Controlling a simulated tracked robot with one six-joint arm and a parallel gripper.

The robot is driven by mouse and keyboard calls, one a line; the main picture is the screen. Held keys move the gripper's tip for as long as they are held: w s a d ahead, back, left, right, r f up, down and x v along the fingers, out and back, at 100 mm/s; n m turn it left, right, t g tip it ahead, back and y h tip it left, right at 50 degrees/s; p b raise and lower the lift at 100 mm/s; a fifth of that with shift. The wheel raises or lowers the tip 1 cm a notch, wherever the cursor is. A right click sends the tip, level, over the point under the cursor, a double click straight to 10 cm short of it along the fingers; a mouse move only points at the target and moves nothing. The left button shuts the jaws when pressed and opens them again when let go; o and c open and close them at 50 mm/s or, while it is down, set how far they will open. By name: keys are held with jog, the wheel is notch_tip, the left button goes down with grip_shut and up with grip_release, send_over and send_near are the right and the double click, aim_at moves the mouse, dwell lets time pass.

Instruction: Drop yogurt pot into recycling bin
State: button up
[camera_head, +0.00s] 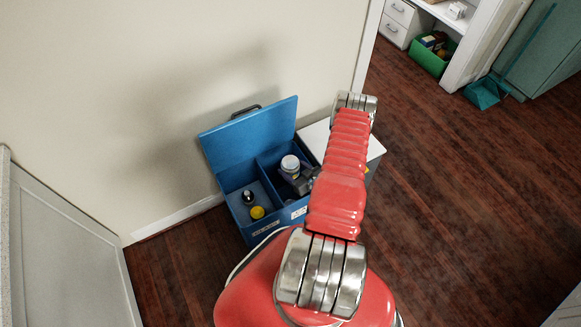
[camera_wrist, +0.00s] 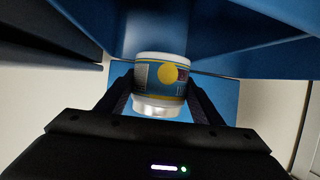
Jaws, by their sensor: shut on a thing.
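The yogurt pot (camera_wrist: 161,82) is white with a blue band and a yellow disc, between the two dark fingers of my gripper (camera_wrist: 162,96) in the wrist view. My gripper is shut on it. In the head view the pot (camera_head: 289,162) shows its pale round end, with my dark gripper (camera_head: 297,178) beside it. The blue recycling bin (camera_head: 266,228) stands against the wall with its lid (camera_head: 250,135) raised and is split into compartments. The pot is over or in the right compartment; its exact height is unclear. My arm hides part of the bin's right side.
The left compartment holds a dark item (camera_head: 248,197) and a yellow-topped item (camera_head: 257,212). A white-topped unit (camera_head: 318,138) stands right of the bin. A green crate (camera_head: 430,56) and teal dustpan (camera_head: 483,93) are farther back. The wooden floor at right is clear.

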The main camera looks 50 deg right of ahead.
jog(key=shift+f, duration=2.1)
jog(key=o, duration=1.1)
jog(key=shift+s, duration=0.1)
jog(key=v, duration=1.3)
jog(key=shift+s+a, duration=0.15)
jog(key=shift+s, duration=0.15)
jog(key=shift+r, duration=0.1)
